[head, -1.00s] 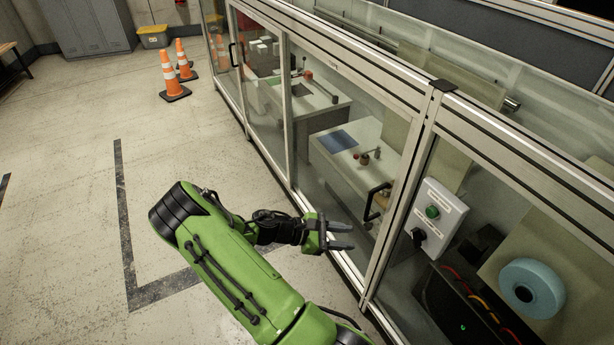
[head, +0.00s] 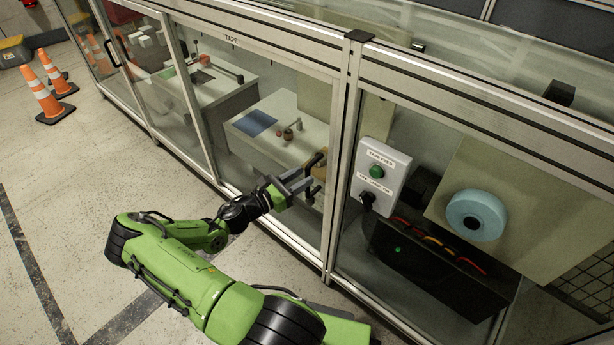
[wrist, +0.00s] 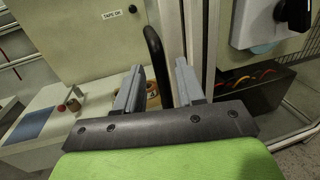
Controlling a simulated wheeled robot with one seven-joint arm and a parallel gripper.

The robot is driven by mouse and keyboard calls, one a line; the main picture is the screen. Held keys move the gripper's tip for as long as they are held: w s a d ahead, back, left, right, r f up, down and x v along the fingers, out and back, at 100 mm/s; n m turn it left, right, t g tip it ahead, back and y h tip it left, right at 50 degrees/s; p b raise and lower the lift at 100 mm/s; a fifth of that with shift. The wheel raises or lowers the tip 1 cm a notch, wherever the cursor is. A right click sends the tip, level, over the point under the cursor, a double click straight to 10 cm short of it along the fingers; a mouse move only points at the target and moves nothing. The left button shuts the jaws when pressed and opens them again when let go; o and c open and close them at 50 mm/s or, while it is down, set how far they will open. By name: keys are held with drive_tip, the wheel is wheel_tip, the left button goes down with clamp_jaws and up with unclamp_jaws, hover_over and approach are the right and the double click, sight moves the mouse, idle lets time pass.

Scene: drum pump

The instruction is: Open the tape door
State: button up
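The tape door (head: 338,135) is a clear panel in a pale metal frame, with a "TAPE" label above it. It looks shut. Its black bar handle (head: 317,163) is upright near the right edge of the door. My gripper (head: 303,180) is at the handle, with its fingers pointing at the door. In the wrist view the gripper (wrist: 157,72) is open, and the handle (wrist: 155,50) shows between its two grey fingers. I cannot tell whether either finger touches it. The lower part of the handle is partly hidden by the gripper.
Right of the door is a fixed bay with a white control box (head: 380,170), its green button and a blue roll (head: 476,215). Behind the glass is a bench (head: 270,140) with small parts. Orange cones (head: 45,95) stand on the floor at left. Floor left of my arm is clear.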

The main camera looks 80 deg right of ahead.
drive_tip(key=shift+x, duration=1.6)
drive_tip(key=shift+c, duration=0.4)
clamp_jaws()
